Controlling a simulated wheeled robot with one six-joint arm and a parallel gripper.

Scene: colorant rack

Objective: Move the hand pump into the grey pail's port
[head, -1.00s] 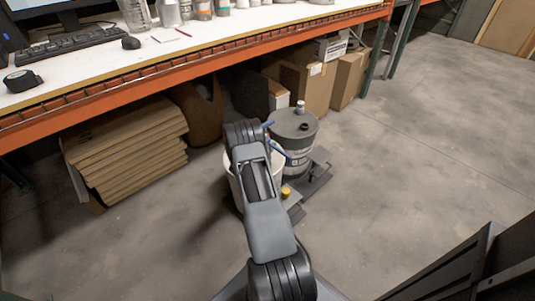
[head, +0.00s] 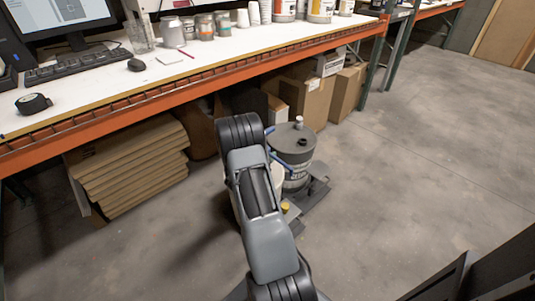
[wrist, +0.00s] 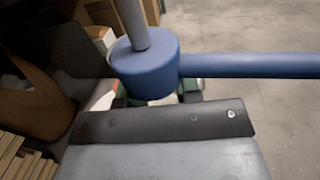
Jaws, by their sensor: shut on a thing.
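The blue hand pump (head: 283,162) shows only in small parts past my arm, in front of the pail's left side. In the wrist view, its blue head (wrist: 145,72) has a grey rod rising from it and a blue spout (wrist: 250,65) reaching right. My gripper (wrist: 157,98) is shut on the pump just below this head. The pump's lower end is hidden. My arm hides the gripper in the head view.
A white pail (head: 278,180) stands left of the grey pail, mostly behind my arm. A dark platform (head: 314,191) lies under the grey pail. Cardboard boxes (head: 310,98) and flat cartons (head: 130,165) sit under the workbench (head: 190,60). The floor to the right is clear.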

